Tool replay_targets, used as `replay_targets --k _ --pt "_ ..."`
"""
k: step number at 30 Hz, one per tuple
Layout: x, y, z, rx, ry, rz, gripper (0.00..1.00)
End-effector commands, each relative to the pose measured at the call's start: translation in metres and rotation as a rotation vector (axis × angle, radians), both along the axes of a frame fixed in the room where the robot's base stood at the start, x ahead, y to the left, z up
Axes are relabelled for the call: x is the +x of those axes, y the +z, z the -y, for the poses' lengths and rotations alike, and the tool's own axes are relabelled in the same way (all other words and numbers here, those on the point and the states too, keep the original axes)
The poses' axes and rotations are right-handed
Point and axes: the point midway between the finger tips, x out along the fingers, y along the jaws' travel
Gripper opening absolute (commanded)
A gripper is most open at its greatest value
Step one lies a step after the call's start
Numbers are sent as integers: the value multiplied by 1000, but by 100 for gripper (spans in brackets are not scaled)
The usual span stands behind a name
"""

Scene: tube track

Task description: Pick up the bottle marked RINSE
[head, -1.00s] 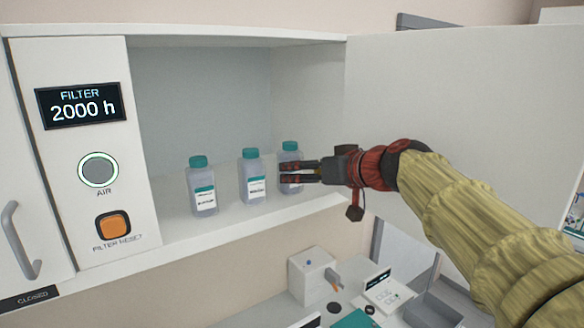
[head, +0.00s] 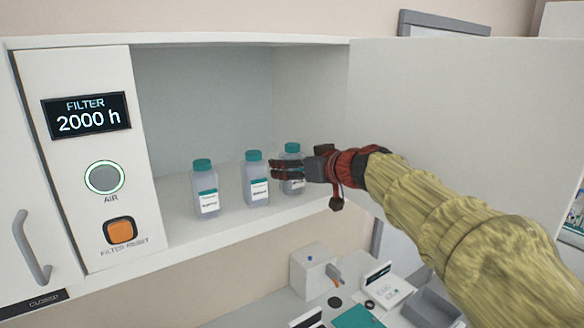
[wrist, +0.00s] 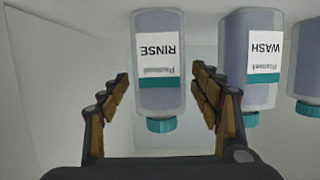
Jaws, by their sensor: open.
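The RINSE bottle (wrist: 158,70), clear with a teal cap and a white and teal label, appears upside down in the wrist view, between my gripper's two fingers (wrist: 161,76). By position it is the rightmost bottle (head: 292,148) on the shelf in the head view, partly hidden by my gripper (head: 274,169). The fingers are open, one on each side of the bottle in the wrist view. Contact cannot be told. The WASH bottle (wrist: 248,60) is close beside the right finger there; it matches the middle bottle (head: 256,180) in the head view.
A third similar bottle (head: 205,190) stands at the left on the cabinet shelf (head: 185,230). The cabinet's open door (head: 450,120) is at the right, behind my arm. A panel with a FILTER display (head: 87,115) is at the left. A bench with equipment lies below.

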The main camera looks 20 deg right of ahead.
Motion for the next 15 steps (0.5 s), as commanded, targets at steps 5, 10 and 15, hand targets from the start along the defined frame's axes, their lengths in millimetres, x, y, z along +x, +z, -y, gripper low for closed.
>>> replay_targets --k 5,10,15 --pt "4 -1 -1 -1 -1 2 64" --pt "4 -1 -1 -1 -1 1 61" --pt "4 -1 -1 0 -1 1 51"
